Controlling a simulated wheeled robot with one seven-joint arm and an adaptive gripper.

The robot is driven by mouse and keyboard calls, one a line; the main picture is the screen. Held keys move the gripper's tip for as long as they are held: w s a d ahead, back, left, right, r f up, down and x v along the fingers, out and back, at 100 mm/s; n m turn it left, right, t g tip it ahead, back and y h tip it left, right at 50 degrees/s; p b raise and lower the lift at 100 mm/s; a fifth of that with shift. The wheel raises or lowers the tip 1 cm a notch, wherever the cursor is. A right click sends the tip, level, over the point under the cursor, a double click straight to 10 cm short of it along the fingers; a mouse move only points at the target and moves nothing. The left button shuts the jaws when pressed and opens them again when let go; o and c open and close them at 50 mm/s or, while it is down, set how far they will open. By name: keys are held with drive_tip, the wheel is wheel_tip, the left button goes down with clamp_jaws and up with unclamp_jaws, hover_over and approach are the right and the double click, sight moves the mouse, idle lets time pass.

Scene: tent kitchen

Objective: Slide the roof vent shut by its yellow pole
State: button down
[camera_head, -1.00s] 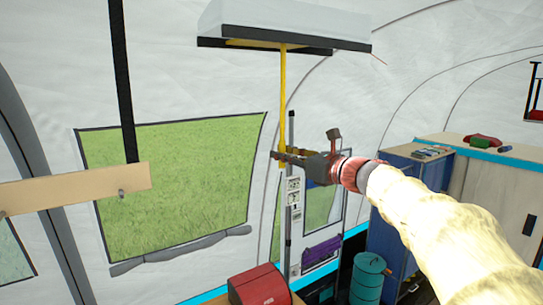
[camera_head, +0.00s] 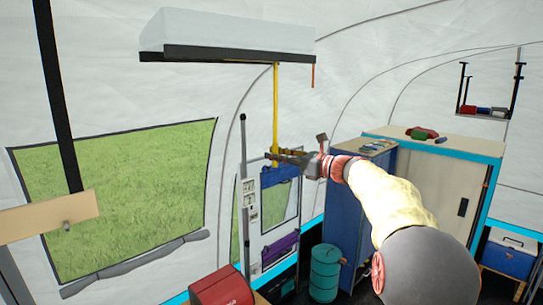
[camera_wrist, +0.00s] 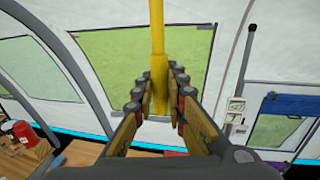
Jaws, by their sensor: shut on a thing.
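The roof vent (camera_head: 225,35) is a white box with a black lower edge, hanging high in the head view. Its yellow pole (camera_head: 275,105) hangs upright from below the right part of the vent. My gripper (camera_head: 273,156) is shut on the pole near its lower end. In the wrist view the pole (camera_wrist: 158,50) stands between the two fingers of my gripper (camera_wrist: 160,85). The finger pads hide part of its contact. I cannot see any opening in the vent from this angle.
A blue cabinet (camera_head: 350,200) and a pale cabinet (camera_head: 440,185) stand to the right, with a teal barrel (camera_head: 325,272) in front. A grey upright post (camera_head: 244,190) stands left of the pole. A wooden board (camera_head: 45,213) hangs at left.

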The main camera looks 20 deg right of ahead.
drive_tip(key=shift+d+r, duration=0.1)
drive_tip(key=c, duration=1.8)
unclamp_jaws()
drive_tip(key=shift+d, duration=0.2)
drive_tip(key=v, duration=1.2)
